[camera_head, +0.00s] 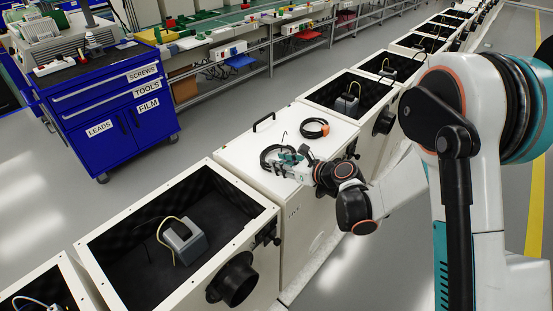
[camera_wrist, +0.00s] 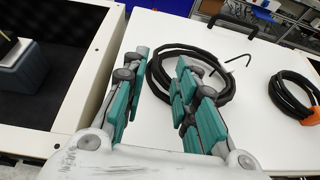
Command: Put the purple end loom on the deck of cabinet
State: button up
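The closed cabinet's white deck (camera_head: 240,150) lies under my gripper (camera_head: 284,160). A black coiled loom (camera_head: 265,153) lies on the deck at my gripper; no purple end shows on it. In the wrist view my gripper (camera_wrist: 162,62) is open. The left side of this coil (camera_wrist: 154,88) shows between its fingers, and the right finger covers part of the coil. I cannot tell whether the fingers touch it. A second black coil (camera_head: 314,128) with an orange end (camera_wrist: 312,118) lies farther along the deck. Nothing purple is visible.
A black handle (camera_head: 264,122) and a small dark hook (camera_wrist: 238,60) are on the deck. Open black-lined cabinets (camera_head: 140,225) stand on both sides, the nearer holding a grey box (camera_head: 182,240). A blue drawer cart (camera_head: 110,110) stands across the aisle.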

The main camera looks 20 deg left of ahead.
aim_at(265, 161)
jog(key=shift+x, duration=1)
jog(key=b+x, duration=0.1)
jog(key=x, duration=0.1)
jog(key=b+x, duration=0.2)
jog(key=x, duration=0.1)
jog(key=shift+f, duration=0.3)
jog(key=shift+r, duration=0.1)
grip_shut()
